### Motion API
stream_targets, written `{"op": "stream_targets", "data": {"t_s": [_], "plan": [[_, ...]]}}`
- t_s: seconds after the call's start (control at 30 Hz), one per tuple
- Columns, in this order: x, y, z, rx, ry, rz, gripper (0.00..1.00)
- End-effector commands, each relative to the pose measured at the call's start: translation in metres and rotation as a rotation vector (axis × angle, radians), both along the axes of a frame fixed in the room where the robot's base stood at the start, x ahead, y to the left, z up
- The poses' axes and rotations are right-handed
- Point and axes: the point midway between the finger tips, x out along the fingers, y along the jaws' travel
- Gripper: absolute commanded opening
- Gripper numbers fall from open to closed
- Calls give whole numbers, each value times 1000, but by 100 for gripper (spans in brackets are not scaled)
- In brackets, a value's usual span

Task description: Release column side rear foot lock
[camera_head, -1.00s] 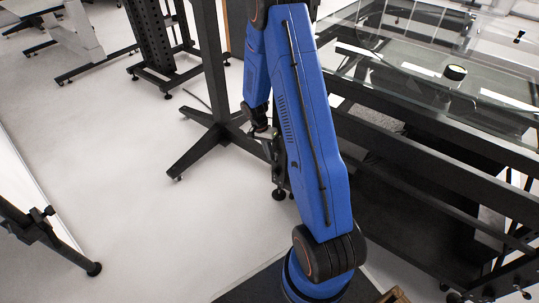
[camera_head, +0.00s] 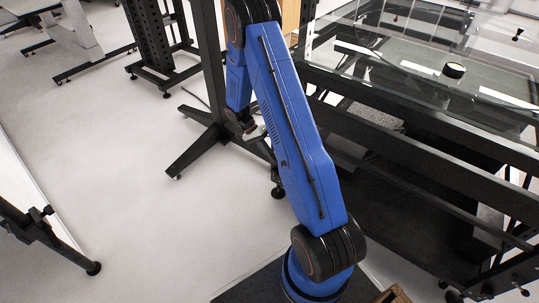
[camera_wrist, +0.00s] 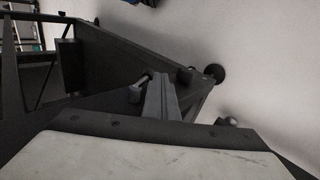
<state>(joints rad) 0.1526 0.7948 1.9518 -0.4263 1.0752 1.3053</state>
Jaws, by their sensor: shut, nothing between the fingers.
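In the wrist view my gripper (camera_wrist: 163,98) shows as two grey fingers pressed together, shut and empty. They point at a dark metal leg (camera_wrist: 118,50) with a round black foot (camera_wrist: 215,72) at its far end. A small lever with a rounded end (camera_wrist: 136,93) sits just left of the fingers, and a short dark block (camera_wrist: 186,76) lies just beyond their tips. I cannot tell which piece is the foot lock, or whether the fingers touch it. In the head view my blue arm reaches to the column's base (camera_head: 196,150), and the arm hides most of the gripper.
A glass-topped frame (camera_head: 420,80) stands to the right of my arm. Another dark stand (camera_head: 160,65) is at the back left, and a dark leg (camera_head: 40,228) is at the left edge. The white floor (camera_head: 115,185) between them is clear.

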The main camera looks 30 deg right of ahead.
Motion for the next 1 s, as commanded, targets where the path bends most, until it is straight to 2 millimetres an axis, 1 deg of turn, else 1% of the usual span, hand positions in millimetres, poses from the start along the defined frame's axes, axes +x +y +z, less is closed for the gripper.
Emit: {"op": "stream_targets", "data": {"t_s": [0.03, 0.3, 0.6, 1.0], "plan": [[0, 0, -3, -15, 44, 2, 0], [-8, -3, -7, -102, 284, 1, 0], [-15, -5, -8, -183, 506, 1, 0], [-22, -8, -7, -183, 503, 0, 0]]}}
